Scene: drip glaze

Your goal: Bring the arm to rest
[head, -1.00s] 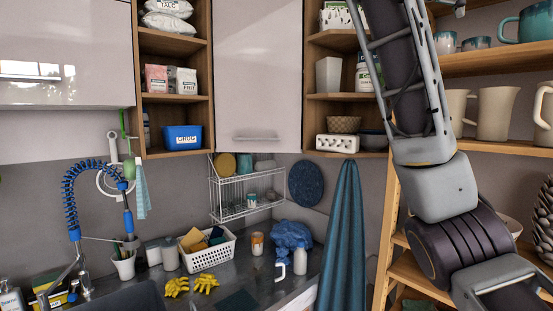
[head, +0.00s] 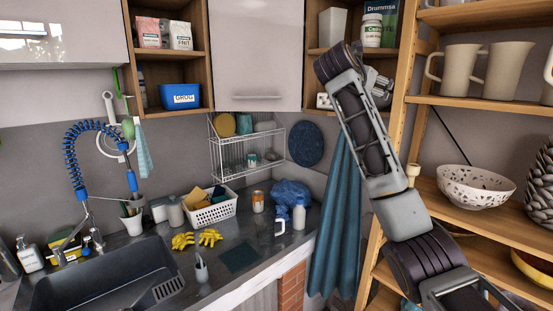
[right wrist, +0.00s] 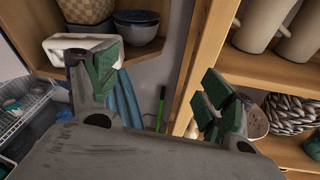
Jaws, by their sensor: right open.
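My right arm rises from the lower right in the head view, in front of the wooden shelf unit. My right gripper (head: 378,84) is at its top end, small and partly hidden by the wrist, in front of the corner shelves. In the right wrist view my right gripper (right wrist: 158,92) shows two green-padded fingers spread wide apart, with nothing between them. My left gripper is not in view.
The wooden shelf unit (head: 470,103) holds mugs and a perforated bowl (head: 475,187) beside my right arm. A blue towel (head: 338,220) hangs behind the arm. A white socket strip (right wrist: 82,50) is near the left finger. The counter holds a sink (head: 110,275) and yellow gloves (head: 197,239).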

